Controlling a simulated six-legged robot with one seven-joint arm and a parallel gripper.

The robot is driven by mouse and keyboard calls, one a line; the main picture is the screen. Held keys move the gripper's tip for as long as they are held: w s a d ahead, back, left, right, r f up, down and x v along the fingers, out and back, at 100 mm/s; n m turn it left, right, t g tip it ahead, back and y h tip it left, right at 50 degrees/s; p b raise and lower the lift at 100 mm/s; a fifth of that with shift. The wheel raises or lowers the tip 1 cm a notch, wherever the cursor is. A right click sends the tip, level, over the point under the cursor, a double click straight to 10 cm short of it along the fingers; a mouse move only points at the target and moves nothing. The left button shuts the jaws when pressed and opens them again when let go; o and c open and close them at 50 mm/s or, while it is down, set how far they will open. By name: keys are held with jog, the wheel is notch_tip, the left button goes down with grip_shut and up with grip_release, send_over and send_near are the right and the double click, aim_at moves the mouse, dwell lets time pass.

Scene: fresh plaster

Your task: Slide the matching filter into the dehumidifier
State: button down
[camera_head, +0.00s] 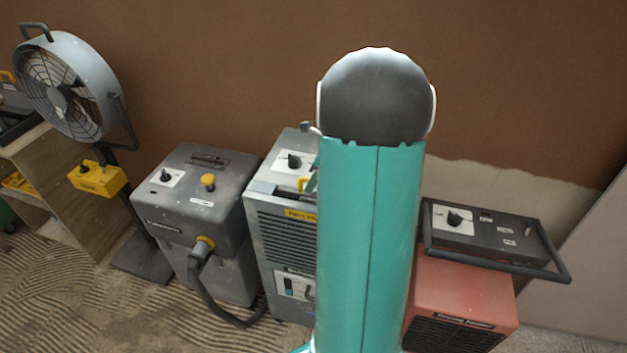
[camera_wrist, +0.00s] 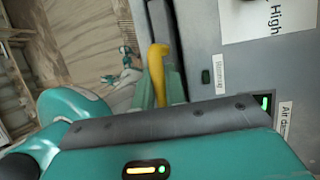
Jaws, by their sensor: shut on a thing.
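The grey unit (camera_head: 276,214) with a knob panel, louvres and a yellow label, probably the dehumidifier, stands mid-view, partly hidden by my teal arm. Its grey face (camera_wrist: 212,50) with a white "High" label and a green light fills the right of the wrist view. My gripper (camera_wrist: 160,88) is at this unit. Its jaws are shut on a yellow handle (camera_wrist: 158,64), which also shows beside my arm in the head view (camera_head: 304,184). I cannot tell whether a filter is attached to the handle or how far it sits in the unit.
A grey machine with a hose (camera_head: 205,210) stands close on the left. A red heater-like unit (camera_head: 462,300) with a black bar frame stands on the right. A fan (camera_head: 65,90) and wooden shelf (camera_head: 75,200) are farther left. The wall is close behind.

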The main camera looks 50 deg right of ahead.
jog(key=shift+a, duration=0.15)
jog(key=shift+f, duration=0.7)
jog(key=c, duration=1.4)
grip_release()
jog(key=shift+o, duration=0.2)
jog(key=v, duration=1.4)
